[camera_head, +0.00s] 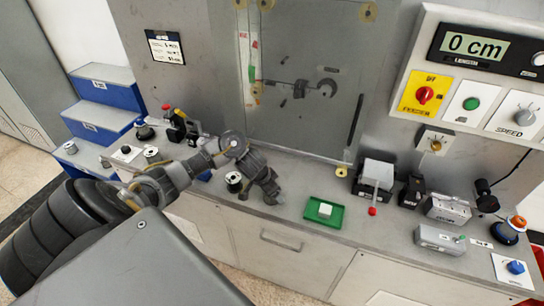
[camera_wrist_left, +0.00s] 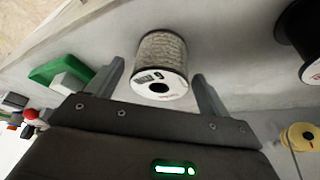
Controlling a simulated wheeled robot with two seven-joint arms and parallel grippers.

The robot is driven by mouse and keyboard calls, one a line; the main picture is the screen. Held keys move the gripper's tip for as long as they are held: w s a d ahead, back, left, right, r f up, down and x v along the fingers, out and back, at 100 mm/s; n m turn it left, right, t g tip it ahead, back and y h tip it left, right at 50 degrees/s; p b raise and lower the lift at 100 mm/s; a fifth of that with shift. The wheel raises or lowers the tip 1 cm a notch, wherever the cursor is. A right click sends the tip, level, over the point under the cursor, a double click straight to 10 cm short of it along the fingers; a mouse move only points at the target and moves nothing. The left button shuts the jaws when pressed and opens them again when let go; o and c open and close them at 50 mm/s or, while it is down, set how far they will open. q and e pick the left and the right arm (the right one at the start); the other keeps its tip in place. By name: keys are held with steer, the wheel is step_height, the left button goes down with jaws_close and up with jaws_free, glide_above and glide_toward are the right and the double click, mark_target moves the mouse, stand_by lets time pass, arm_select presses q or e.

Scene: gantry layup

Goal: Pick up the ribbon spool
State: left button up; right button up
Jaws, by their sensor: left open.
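A ribbon spool with grey winding, a dark rim and a white label face (camera_wrist_left: 160,62) stands between and beyond the spread fingers of my left gripper (camera_wrist_left: 157,85) in the wrist view. The fingers do not appear to touch it. In the head view my left gripper (camera_head: 260,192) is low over the bench. A small spool with a pale top (camera_head: 234,182) stands just to its left; I cannot tell for sure whether it is the same spool. My right gripper is not in view.
A green tray (camera_head: 311,212) with a white block (camera_head: 325,210) lies to the right of the gripper. A dark spool (camera_wrist_left: 302,45) is at the wrist view's right edge. A red-knobbed lever device (camera_head: 376,178) stands farther right.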

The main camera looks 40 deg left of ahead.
arm_select(q)
steer(key=shift+x, duration=0.9)
steer(key=shift+r, duration=0.1)
steer(key=shift+c, duration=0.3)
steer(key=c, duration=1.3)
steer(key=shift+r, duration=0.1)
steer(key=shift+w+r, duration=0.1)
steer(key=shift+r, duration=0.55)
steer(key=s+a+r+b, duration=0.1)
steer(key=s+a+r, duration=0.5)
steer(key=s+r, duration=0.1)
steer(key=s+a+r+b, duration=0.1)
steer(key=s+a+r, duration=0.2)
steer(key=s+r, duration=0.1)
steer(key=shift+r+b, duration=0.25)
steer(key=shift+b, duration=0.1)
